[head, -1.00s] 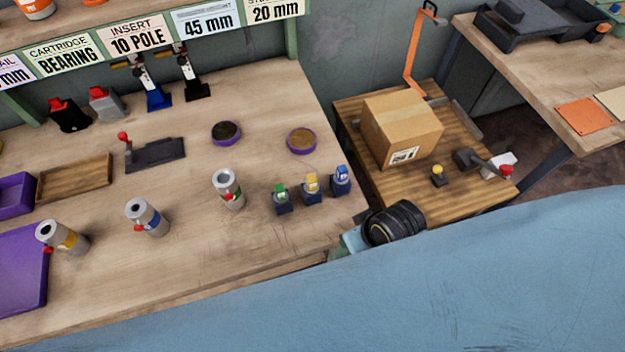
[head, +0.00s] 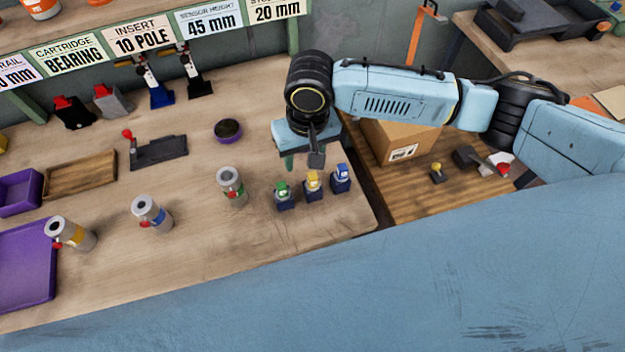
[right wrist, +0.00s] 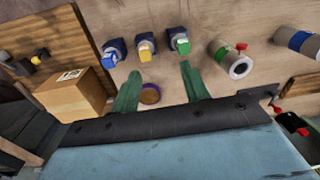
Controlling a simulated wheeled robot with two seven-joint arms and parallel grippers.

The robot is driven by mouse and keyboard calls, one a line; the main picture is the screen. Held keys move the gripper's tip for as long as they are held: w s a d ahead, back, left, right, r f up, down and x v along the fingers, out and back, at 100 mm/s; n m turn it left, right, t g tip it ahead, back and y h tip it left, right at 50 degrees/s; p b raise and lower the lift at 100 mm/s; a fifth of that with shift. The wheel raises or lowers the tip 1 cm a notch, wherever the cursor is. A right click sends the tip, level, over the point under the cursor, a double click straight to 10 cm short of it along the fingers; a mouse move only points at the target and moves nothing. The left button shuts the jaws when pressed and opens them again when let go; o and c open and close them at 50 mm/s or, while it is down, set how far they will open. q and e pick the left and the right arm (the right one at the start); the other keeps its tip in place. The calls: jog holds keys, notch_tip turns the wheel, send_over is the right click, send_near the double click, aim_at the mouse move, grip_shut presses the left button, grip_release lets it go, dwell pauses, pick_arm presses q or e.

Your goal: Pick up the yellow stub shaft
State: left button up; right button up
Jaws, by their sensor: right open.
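The yellow stub shaft (head: 313,179) stands in a small dark blue holder on the bench, between the green stub shaft (head: 283,189) and the blue stub shaft (head: 343,171). The yellow one also shows in the right wrist view (right wrist: 147,48), just beyond the fingertips. My right gripper (head: 303,161) is open and empty, above the bench just behind the row of holders in the head view. In the right wrist view its two green fingers (right wrist: 160,70) are spread wide, apart from the shafts. My left gripper is not in view.
Grey cylinders (head: 231,186) with coloured bands stand left of the holders. A cardboard box (head: 395,143) stands on the side table. Bench in front of the holders is clear.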

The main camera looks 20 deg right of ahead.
aim_at(313, 175)
jog(key=shift+m+h, duration=0.4)
jog(key=f, duration=0.2)
jog(key=d+f, duration=0.1)
jog(key=f, duration=0.1)
jog(key=d+f, duration=0.1)
jog(key=f, duration=0.2)
jog(key=shift+w, duration=0.4)
jog(key=shift+w+d+f+b, duration=0.1)
jog(key=shift+w+f+b, duration=0.05)
jog(key=shift+f, duration=1.2)
jog(key=shift+w+f+b, duration=0.1)
jog(key=shift+f+b, duration=0.05)
jog(key=shift+f, duration=1.15)
jog(key=c, duration=0.9)
grip_shut()
